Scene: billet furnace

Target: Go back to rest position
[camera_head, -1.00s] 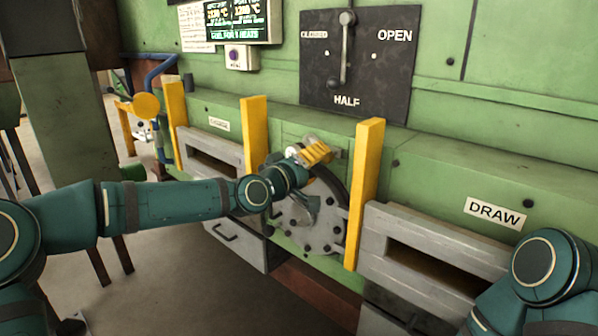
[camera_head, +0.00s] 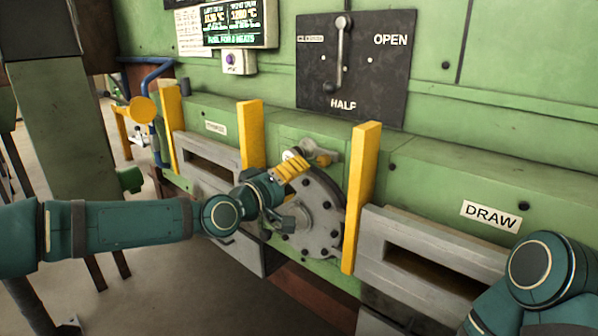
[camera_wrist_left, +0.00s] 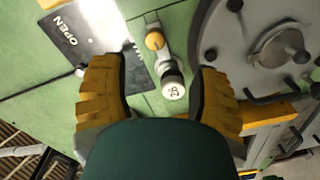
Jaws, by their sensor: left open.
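My left gripper (camera_head: 290,168) has yellow ribbed fingers and is in front of the green furnace wall, by the upper left of a round grey bolted cover (camera_head: 325,222). In the left wrist view the fingers of this gripper (camera_wrist_left: 160,75) are spread apart with nothing held. A small grey lever (camera_head: 330,154) with an orange hub is just beyond it. In the wrist view this lever (camera_wrist_left: 154,42) shows between the fingers, ending in a round knob (camera_wrist_left: 173,90) marked with a number. My right arm shows at the lower right; its gripper is out of view.
Yellow upright posts (camera_head: 362,200) flank the cover. A grey slotted frame (camera_head: 430,258) is under the DRAW sign (camera_head: 491,215). Open floor lies at the lower left.

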